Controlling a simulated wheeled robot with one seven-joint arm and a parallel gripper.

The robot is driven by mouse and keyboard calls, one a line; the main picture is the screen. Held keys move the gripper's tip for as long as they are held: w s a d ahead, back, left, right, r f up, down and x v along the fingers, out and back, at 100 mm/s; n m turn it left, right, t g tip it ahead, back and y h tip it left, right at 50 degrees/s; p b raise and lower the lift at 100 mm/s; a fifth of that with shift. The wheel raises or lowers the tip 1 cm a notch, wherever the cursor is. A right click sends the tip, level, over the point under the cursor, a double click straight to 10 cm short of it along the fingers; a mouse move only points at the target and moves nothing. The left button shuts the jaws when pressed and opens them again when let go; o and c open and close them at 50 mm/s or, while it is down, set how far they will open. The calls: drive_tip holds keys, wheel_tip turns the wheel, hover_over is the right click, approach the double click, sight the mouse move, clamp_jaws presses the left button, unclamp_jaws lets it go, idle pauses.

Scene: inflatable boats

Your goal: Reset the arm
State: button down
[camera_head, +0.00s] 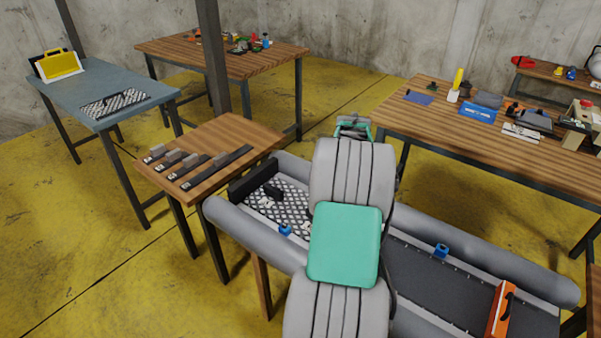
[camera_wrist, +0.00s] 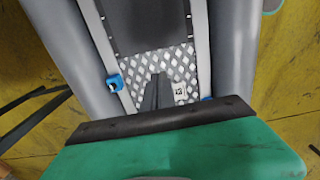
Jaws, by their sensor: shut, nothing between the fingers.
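My arm rises through the middle of the head view, grey with a green joint cover, over a grey inflatable boat (camera_head: 500,257). Its green far end shows past the top grey link; the fingertips are hidden there. In the wrist view my gripper (camera_wrist: 157,88) points down with its dark fingers together and nothing between them. Below it lies the boat's patterned metal floor plate (camera_wrist: 135,72), with a small white label (camera_wrist: 180,92) beside the fingers. I cannot tell how far the fingertips are above the plate. The boat's grey tube (camera_wrist: 235,45) runs along the right.
An orange case (camera_head: 500,308) sits at the boat's right end. A small wooden table (camera_head: 235,130) with dark strips and grey blocks stands left of the boat. A cluttered workbench (camera_head: 400,118) stands at right. A blue-grey table (camera_head: 75,80) stands at left, with clear yellow floor before it.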

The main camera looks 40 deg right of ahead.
drive_tip(key=w+a+r+t+p, duration=0.1)
drive_tip(key=w+a+r+p, duration=0.1)
drive_tip(key=a+r, duration=0.45)
drive_tip(key=w+a+r+p, duration=0.1)
drive_tip(key=w+a+r, duration=0.15)
drive_tip(key=a, duration=0.75)
drive_tip(key=w+a+r+t+p, duration=0.1)
drive_tip(key=w+a+r+p, duration=0.1)
drive_tip(key=a+r, duration=0.45)
drive_tip(key=s+a+p, duration=0.1)
drive_tip(key=s+a, duration=0.2)
drive_tip(key=a, duration=0.3)
drive_tip(key=s+a+m, duration=0.1)
drive_tip(key=s+a, duration=0.1)
drive_tip(key=a, duration=0.4)
drive_tip(key=s+a+t+p, duration=0.1)
drive_tip(key=s+a, duration=0.2)
drive_tip(key=a, duration=0.4)
drive_tip(key=shift+s+r+m+p, duration=0.3)
drive_tip(key=shift+s+m, duration=0.05)
drive_tip(key=shift+m, duration=0.05)
drive_tip(key=shift+a, duration=0.1)
